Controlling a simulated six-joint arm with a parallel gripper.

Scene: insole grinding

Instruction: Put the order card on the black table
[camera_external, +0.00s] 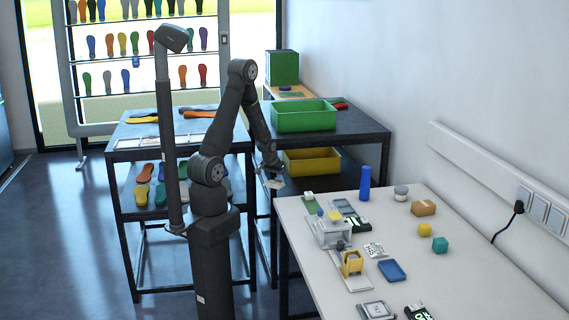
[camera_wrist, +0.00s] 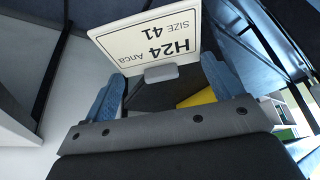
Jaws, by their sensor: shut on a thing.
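The order card (camera_wrist: 150,40) is a white plate with "H24 Anca SIZE 41" printed upside down in the wrist view. My gripper (camera_wrist: 163,73) is shut on it, with a blue finger at each side of a grey tab at the card's edge. In the external view my gripper (camera_external: 270,170) points down, and the card (camera_external: 275,184) hangs small and pale below it, near the white table's far left corner. A black table (camera_external: 365,130) with a green bin stands behind my gripper. Another dark-topped table (camera_external: 205,130) stands to the left.
A green bin (camera_external: 304,117) stands on the black table and a yellow bin (camera_external: 312,162) on its lower shelf. The white table (camera_external: 470,275) holds a blue cylinder (camera_external: 365,183), blocks and small devices. A rack of insoles (camera_external: 137,45) stands behind.

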